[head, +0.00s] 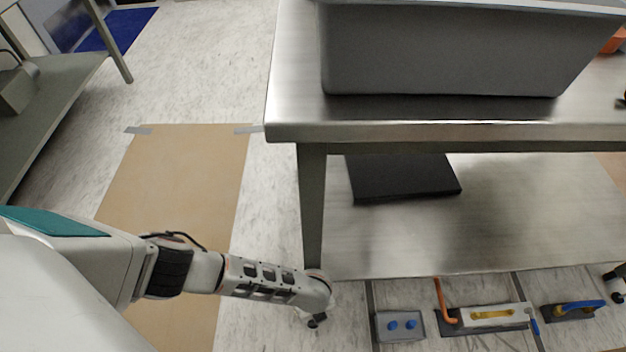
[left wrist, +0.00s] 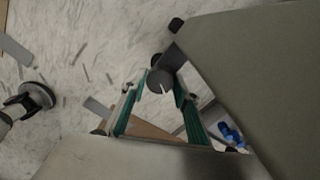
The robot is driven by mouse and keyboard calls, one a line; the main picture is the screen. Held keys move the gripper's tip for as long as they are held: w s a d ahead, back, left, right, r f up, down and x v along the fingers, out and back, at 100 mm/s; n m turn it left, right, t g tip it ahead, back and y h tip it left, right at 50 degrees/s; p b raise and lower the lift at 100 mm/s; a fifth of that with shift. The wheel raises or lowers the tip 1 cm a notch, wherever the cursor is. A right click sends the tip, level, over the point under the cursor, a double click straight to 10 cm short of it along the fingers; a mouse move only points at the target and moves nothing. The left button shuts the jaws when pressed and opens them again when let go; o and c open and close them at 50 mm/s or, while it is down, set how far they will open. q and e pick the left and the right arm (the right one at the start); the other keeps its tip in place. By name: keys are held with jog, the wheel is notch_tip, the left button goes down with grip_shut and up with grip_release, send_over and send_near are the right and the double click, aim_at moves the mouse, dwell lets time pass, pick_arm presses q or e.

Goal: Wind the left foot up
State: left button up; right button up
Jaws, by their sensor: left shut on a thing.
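A steel table (head: 440,130) stands ahead of me, and its near left leg (head: 312,205) runs down to the floor. My left gripper (head: 316,320) is low at the base of this leg, and my wrist hides the foot in the head view. In the left wrist view, my left gripper (left wrist: 160,86) has its teal-padded fingers shut around a dark round foot (left wrist: 160,79). The foot's lower end and its gap to the floor are not clear. My right gripper is not clearly in view.
A grey bin (head: 450,50) is on the tabletop, and a black slab (head: 402,178) lies on the lower shelf (head: 500,225). Brown floor sheet (head: 185,175) is clear.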

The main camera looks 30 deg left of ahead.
pick_arm(q)
jog(key=shift+w+r+n, duration=0.1)
jog(key=shift+r+n, duration=0.05)
jog(key=shift+n, duration=0.35)
jog(key=shift+n+p, duration=0.3)
jog(key=shift+p, duration=0.05)
jog(key=o, duration=1.1)
jog(key=shift+r, duration=5.85)
